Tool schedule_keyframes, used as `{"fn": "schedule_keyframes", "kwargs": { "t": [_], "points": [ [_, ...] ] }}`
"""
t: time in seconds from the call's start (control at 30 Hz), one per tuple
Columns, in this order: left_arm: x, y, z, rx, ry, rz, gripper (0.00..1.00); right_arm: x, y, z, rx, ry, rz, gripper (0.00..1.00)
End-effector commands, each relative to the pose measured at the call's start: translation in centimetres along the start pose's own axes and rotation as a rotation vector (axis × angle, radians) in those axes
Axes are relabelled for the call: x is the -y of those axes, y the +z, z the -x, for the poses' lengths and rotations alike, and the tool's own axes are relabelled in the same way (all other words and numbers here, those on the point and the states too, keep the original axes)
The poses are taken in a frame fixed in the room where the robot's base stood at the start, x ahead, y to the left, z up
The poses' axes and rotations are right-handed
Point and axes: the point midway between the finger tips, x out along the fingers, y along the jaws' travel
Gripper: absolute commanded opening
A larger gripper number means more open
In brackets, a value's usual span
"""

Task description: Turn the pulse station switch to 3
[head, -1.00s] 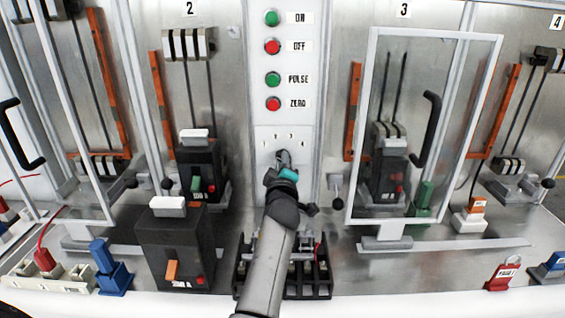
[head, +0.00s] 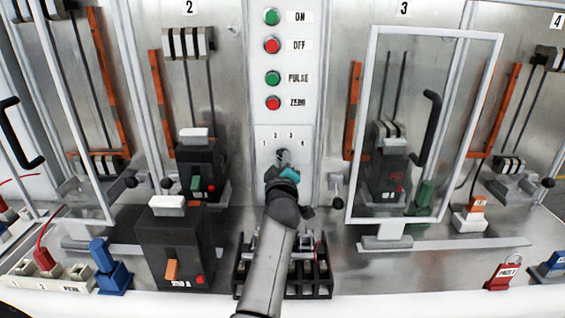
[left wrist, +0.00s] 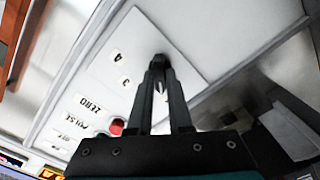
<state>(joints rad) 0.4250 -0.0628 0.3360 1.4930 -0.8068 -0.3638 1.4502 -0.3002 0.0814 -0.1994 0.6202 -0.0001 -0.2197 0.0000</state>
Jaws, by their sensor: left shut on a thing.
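The pulse station switch (head: 283,154) is a small dark knob on the pale centre panel, below the numbers 1 to 4. My left gripper (head: 283,163) reaches up to it from below and is shut on it. In the left wrist view the two dark fingers of the left gripper (left wrist: 160,75) close around the switch knob (left wrist: 159,61). The numbers 3 and 4 show beside it there. The fingers cover most of the knob, so I cannot tell which number it points to. My right gripper is not in view.
Above the switch are the ON button (head: 271,17), OFF button (head: 272,45), PULSE button (head: 273,78) and ZERO button (head: 273,103). A black breaker (head: 172,245) stands left of my arm. A framed clear door (head: 370,125) covers bay 3. A black rack (head: 320,285) lies under my arm.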

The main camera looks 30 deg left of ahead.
Motion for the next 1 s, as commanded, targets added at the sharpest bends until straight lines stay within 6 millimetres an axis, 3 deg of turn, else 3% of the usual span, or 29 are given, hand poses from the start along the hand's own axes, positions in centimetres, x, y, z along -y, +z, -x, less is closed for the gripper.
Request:
{"fn": "schedule_keyframes", "kwargs": {
  "t": [1.0],
  "points": [
    [-0.22, -0.03, -0.04, -0.001, -0.001, -0.939, 0.00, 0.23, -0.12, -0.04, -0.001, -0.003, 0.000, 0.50]
  ]
}}
